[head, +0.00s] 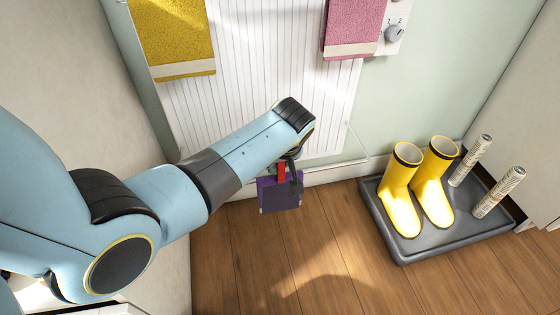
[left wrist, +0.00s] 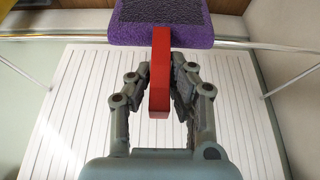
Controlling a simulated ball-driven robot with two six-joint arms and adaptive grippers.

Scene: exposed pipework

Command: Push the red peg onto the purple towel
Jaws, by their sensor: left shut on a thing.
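The red peg (head: 281,174) is held between the fingers of my left gripper (head: 291,168). In the left wrist view the peg (left wrist: 159,75) stands upright between the two grey fingers (left wrist: 158,92), which are shut on it. The purple towel (head: 280,197) shows just below the peg in the head view. In the left wrist view the towel (left wrist: 165,18) is at the top, and the peg's far end overlaps its edge. I cannot tell whether the peg grips the towel or only lies in front of it. My right gripper is in neither view.
A white ribbed radiator (head: 240,50) stands behind, with a yellow towel (head: 177,35) and a pink towel (head: 352,25) on it. A grey tray (head: 440,239) at right holds yellow boots (head: 400,190) and two rolled papers (head: 499,191). Wooden floor (head: 320,250) lies clear between.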

